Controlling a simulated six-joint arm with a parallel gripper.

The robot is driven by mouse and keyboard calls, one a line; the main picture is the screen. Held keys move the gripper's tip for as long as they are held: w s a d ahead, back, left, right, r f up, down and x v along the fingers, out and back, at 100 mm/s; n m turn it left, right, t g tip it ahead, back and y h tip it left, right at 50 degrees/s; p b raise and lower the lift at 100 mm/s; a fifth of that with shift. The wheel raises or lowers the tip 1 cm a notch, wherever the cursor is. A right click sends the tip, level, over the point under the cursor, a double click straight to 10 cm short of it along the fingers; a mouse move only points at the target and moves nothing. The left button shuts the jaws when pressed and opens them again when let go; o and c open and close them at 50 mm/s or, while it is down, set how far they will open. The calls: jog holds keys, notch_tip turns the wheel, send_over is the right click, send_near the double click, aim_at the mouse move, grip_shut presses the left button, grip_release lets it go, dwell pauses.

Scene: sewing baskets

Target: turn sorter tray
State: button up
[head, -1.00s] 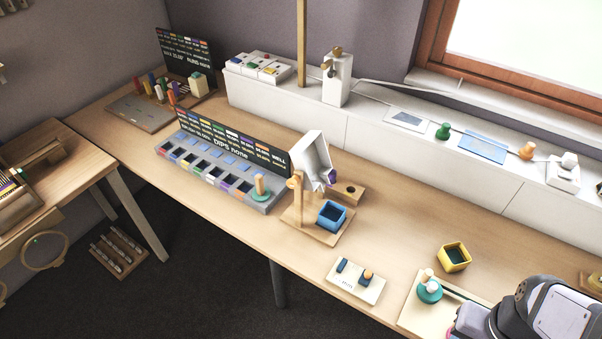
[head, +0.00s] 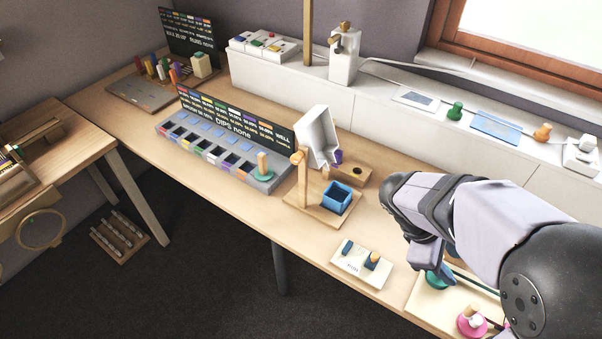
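A white tilted tray (head: 312,138) hangs on a wooden stand (head: 300,180) at the middle of the table, with its open side facing right. A blue open box (head: 337,198) stands on the stand's base below it. A grey sorter tray (head: 205,148) with rows of compartments lies to the left, with a teal disc and wooden peg (head: 263,170) at its right end. It cannot be told which of these trays the task means. My gripper (head: 445,274) is low at the right, by a teal knob (head: 434,281) on a cream board. The fingertips are too hidden to read.
A small cream block board (head: 362,266) lies at the front edge. A pink knob (head: 472,321) sits on the cream board. A black label sign (head: 237,118) stands behind the grey tray. The white ledge (head: 390,125) runs along the back. Bare table lies between stand and arm.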

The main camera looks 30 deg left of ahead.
jog(key=w+a+n+t+b, duration=0.1)
jog(key=w+a+n+t, duration=0.15)
jog(key=a, duration=0.25)
jog(key=w+a+n+t+b, duration=0.1)
jog(key=a+n+t, duration=0.1)
jog(key=a+n, duration=0.3)
jog(key=n+t+y+b, duration=0.4)
jog(key=n+t+y, duration=0.3)
jog(key=n+t, duration=0.45)
send_near(294, 160)
jog(key=n+g, duration=0.1)
jog(key=n, duration=0.1)
jog(key=shift+w+a+r+p, duration=0.15)
jog(key=shift+w+p, duration=0.1)
jog(key=shift+w, duration=1.05)
jog(key=shift+w+d+r+p, duration=0.1)
jog(key=shift+w+r+p, duration=0.1)
jog(key=shift+w, duration=1.1)
jog(key=shift+w+a+r+p, duration=0.1)
jog(key=shift+w+p, duration=0.15)
jog(key=shift+w, duration=1.05)
grip_shut()
